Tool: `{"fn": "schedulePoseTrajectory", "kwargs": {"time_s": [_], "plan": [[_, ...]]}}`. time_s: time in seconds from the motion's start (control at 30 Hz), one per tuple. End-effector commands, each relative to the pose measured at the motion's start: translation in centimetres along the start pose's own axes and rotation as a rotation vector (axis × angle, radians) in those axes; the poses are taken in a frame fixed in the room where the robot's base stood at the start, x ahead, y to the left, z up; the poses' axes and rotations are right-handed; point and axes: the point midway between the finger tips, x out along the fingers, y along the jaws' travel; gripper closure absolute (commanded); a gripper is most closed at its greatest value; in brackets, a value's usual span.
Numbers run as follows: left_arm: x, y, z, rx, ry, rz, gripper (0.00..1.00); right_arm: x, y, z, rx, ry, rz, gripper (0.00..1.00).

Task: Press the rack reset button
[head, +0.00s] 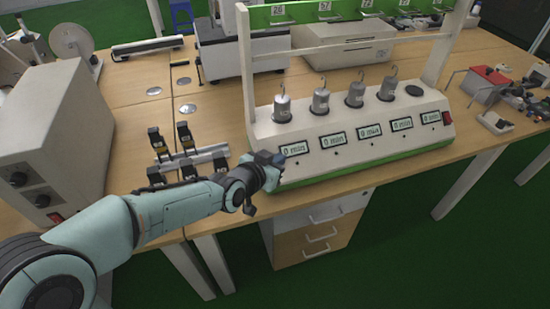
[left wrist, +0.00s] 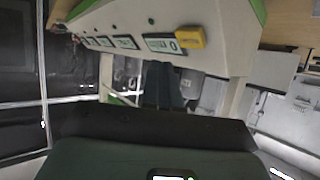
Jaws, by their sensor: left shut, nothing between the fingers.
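The rack (head: 350,158) is a long white sloped console with a green base edge and a row of displays, the leftmost being a "0 min" display (head: 295,149). Small dark dots sit below the displays; I cannot tell which is the reset button. A red switch (head: 447,117) is at the rack's right end. My left gripper (head: 272,161) is shut and empty at the rack's front left, close to the leftmost display. In the left wrist view the dark fingers (left wrist: 163,85) point at the rack's face (left wrist: 205,50), seen upside down, with a yellow block (left wrist: 190,37) beside a display. Contact is unclear.
Metal weights, such as the leftmost cylinder (head: 282,108), stand along the rack's top between white uprights. Black clips on a rail (head: 205,157) lie left of my gripper. A white box with knobs (head: 55,140) stands at the left. A drawer cabinet (head: 318,232) is below the table.

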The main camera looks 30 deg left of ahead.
Motion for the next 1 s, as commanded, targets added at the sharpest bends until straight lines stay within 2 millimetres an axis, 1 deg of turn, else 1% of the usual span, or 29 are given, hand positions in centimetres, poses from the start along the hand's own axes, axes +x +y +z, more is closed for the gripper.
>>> {"fn": "schedulePoseTrajectory", "kwargs": {"time_s": [0.1,0.27,1.0], "plan": [[-1.1,0.6,-0.9,0.000,0.000,0.000,1.00,-1.1,-0.2,-0.1,0.001,0.006,0.001,0.57],[-1.8,1.1,-1.4,0.001,0.000,-0.001,1.00,-2.0,-0.6,0.0,-0.004,0.007,-0.003,0.57],[-1.8,1.3,-1.4,0.001,-0.001,0.000,1.00,-2.1,-0.8,0.0,-0.008,0.006,-0.006,0.57]]}}
